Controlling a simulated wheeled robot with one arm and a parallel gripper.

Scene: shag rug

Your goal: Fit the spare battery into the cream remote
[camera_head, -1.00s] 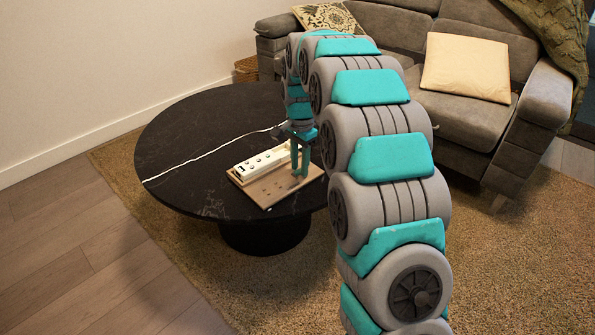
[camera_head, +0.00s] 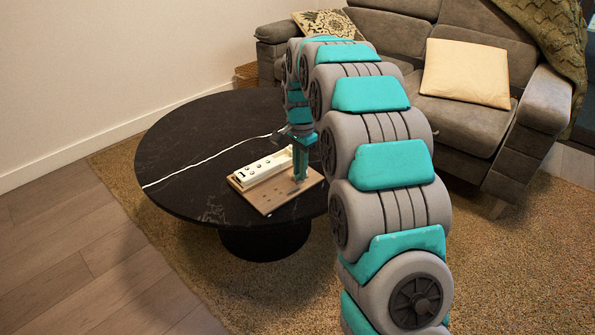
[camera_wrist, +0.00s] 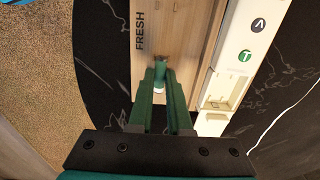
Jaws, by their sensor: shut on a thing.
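The cream remote (camera_head: 264,168) lies on the wooden tray, along its back side in the head view. In the wrist view the remote (camera_wrist: 244,50) is at the right, with round dark and green button marks and an open battery bay (camera_wrist: 226,90). The bay's near part looks empty. My gripper (camera_head: 300,174) points down over the tray's right part. In the wrist view my gripper (camera_wrist: 161,72) is shut on a small green battery (camera_wrist: 158,87) with a pale end, beside the word FRESH. The fingers hide the battery in the head view.
The wooden tray (camera_head: 262,199) sits on a round black table (camera_head: 185,145) with white veins. A divider strip separates the remote from the tray's front part. A sofa (camera_head: 470,125) stands behind at the right. The table's left side is clear.

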